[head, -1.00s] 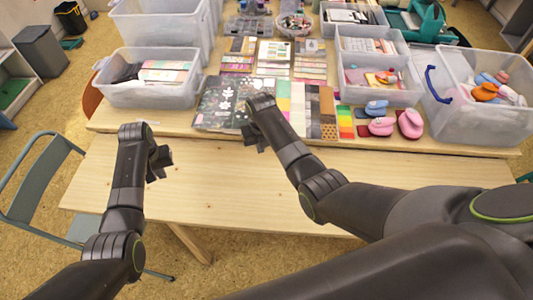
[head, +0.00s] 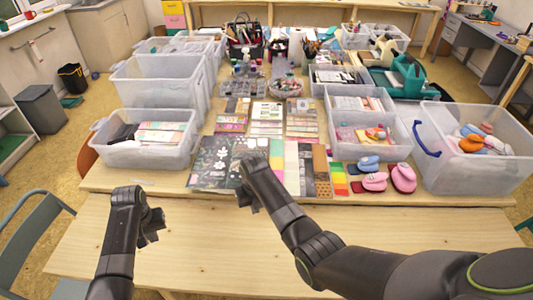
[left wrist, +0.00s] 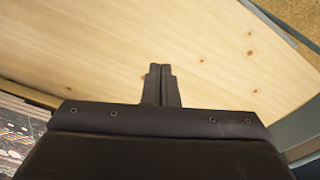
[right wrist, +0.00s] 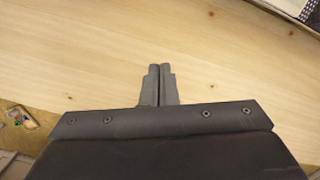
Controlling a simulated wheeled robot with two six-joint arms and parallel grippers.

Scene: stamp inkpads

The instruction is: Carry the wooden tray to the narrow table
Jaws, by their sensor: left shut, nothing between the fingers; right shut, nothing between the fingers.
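I cannot make out a wooden tray in any view. A bare pale wooden table (head: 220,250) lies in front of me. I cannot tell whether it is the narrow table. My left gripper (head: 152,226) is shut and empty above its left part; bare wood shows behind its fingers (left wrist: 161,72) in the left wrist view.
A cluttered wooden table (head: 445,193) adjoins behind, with clear plastic bins (head: 480,170), patterned papers (head: 212,163) and pink stampers (head: 403,178). A grey-green chair (head: 35,245) stands at left. A long wooden bench (head: 300,14) runs along the back. The front table's top is clear.

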